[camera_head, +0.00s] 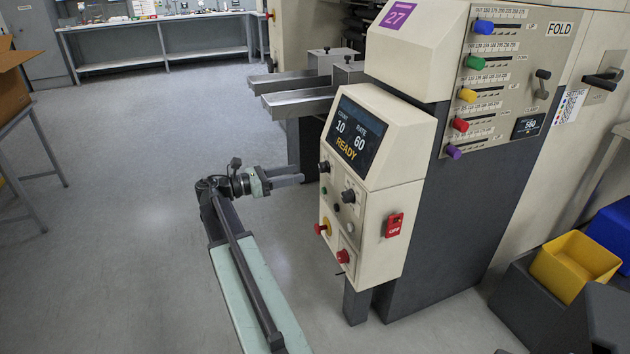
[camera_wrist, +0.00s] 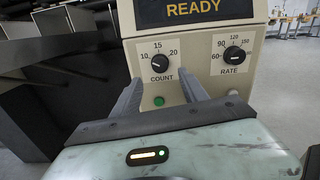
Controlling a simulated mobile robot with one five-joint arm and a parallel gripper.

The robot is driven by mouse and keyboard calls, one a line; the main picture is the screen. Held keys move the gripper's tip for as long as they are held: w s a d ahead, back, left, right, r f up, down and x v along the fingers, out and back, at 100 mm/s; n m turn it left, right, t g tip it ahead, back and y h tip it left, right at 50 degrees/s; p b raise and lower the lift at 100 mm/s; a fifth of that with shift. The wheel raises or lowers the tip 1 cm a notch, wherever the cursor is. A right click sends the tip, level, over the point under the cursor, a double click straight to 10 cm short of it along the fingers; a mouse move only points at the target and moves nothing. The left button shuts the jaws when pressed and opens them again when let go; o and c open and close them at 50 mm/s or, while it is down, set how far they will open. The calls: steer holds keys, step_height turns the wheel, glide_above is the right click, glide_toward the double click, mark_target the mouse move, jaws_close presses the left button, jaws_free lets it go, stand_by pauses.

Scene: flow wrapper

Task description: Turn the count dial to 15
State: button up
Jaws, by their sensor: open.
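The count dial is a small black knob on the cream control panel, at the panel's left in the head view (camera_head: 324,167). In the wrist view the count dial (camera_wrist: 160,66) shows under the labels 10, 15 and 20, its white mark toward the 10 side. The display (camera_head: 355,137) reads COUNT 10, RATE 60 and READY. My gripper (camera_head: 302,174) is open and empty, its fingers pointing at the panel with a small gap. In the wrist view my gripper (camera_wrist: 158,82) has one fingertip on each side below the count dial, which stands between them, apparently untouched.
The rate dial (camera_wrist: 234,54) is close on the right, by 60. A green button (camera_wrist: 159,101) sits below the count dial. Red knobs (camera_head: 320,229) and a red OFF switch (camera_head: 394,225) are lower on the cabinet. Metal rails (camera_head: 300,101) jut out above my gripper.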

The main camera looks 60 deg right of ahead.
mark_target(320, 168)
steer(key=x, duration=0.7)
steer(key=shift+s+d, duration=0.15)
steer(key=shift+d, duration=0.15)
jaws_close()
